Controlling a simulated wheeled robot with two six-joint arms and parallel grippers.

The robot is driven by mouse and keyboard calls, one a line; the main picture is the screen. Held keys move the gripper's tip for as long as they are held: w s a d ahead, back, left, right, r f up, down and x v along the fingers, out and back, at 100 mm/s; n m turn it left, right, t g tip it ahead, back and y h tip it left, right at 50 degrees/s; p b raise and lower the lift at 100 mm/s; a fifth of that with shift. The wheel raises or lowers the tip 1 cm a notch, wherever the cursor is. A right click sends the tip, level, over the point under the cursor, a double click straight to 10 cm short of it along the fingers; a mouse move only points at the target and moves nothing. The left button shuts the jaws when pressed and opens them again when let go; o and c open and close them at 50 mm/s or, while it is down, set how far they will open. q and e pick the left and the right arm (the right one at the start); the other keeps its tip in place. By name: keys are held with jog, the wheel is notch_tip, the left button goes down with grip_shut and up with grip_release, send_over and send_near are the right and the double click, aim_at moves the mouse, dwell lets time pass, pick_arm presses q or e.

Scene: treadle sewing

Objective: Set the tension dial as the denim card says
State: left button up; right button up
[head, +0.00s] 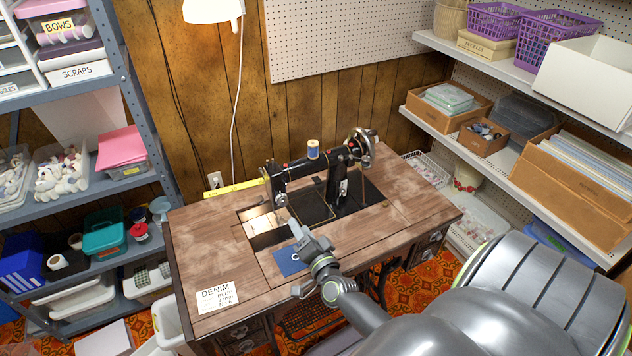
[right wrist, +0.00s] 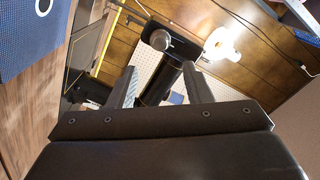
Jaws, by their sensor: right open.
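The black sewing machine (head: 320,172) stands on the wooden treadle table (head: 215,240). A small round metal dial (head: 281,199) shows on the near end of its head. In the right wrist view a round metal dial (right wrist: 160,40) faces me, beyond and between the fingertips; its setting cannot be read. The white denim card (head: 217,296) lies at the table's front left; its heading reads DENIM, the smaller lines are too small to read. My right gripper (head: 297,230) is open and empty, just in front of the machine head, apart from the dial. My left gripper is out of view.
A blue cloth (head: 288,261) lies on the table beneath my right gripper. A yellow strip (head: 234,188) lies along the back edge. Shelves with boxes stand at left and right.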

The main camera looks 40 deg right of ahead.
jog(key=b+v, duration=0.1)
jog(key=v, duration=0.7)
jog(key=shift+b, duration=0.3)
jog(key=shift+a, duration=0.1)
